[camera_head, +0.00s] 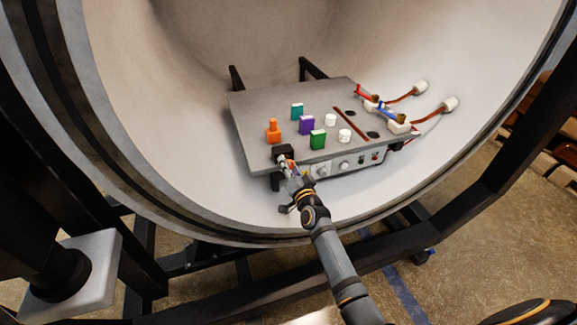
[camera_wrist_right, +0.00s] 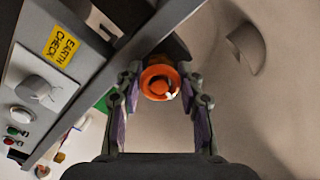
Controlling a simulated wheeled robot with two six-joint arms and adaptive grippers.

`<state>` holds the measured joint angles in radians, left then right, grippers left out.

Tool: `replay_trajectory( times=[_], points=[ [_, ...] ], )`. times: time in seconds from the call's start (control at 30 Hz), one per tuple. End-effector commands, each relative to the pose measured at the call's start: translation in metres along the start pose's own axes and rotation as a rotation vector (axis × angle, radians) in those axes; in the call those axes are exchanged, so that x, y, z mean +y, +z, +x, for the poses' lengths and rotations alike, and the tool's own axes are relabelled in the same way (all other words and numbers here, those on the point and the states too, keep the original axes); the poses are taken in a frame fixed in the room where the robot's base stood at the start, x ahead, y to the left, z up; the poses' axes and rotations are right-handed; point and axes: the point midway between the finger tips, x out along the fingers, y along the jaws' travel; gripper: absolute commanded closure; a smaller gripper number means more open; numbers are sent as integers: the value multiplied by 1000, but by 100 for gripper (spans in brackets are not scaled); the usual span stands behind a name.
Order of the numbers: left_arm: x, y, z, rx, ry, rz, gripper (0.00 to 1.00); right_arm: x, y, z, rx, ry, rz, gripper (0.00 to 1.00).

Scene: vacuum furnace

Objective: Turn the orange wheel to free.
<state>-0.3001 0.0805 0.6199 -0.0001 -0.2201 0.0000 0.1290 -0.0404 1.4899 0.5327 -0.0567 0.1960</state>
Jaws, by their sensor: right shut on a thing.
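The orange wheel (camera_wrist_right: 158,82) is round with a raised centre. In the right wrist view it sits between the two fingers of my right gripper (camera_wrist_right: 162,98), which is shut on it. In the head view my right gripper (camera_head: 290,172) reaches the front left edge of the grey panel box (camera_head: 250,112), beside a black block (camera_head: 283,151). The wheel is mostly hidden there by the gripper. My left gripper is not in view.
On the box top stand an orange piece (camera_head: 273,132), a purple block (camera_head: 307,125), a green block (camera_head: 318,139), a teal block (camera_head: 297,111) and white cylinders (camera_head: 344,135). Cabled connectors (camera_head: 399,125) lie at right. The curved chamber wall (camera_head: 180,110) surrounds the box.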

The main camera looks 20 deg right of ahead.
Motion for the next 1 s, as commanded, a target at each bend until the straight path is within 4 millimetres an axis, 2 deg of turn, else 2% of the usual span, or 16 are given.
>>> replay_trajectory(
  times=[0.37,1.0],
  points=[
    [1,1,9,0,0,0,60,2,2,0,-1,1,-216,94],
    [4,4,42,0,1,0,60,3,3,0,-2,0,-823,94]
  ],
)
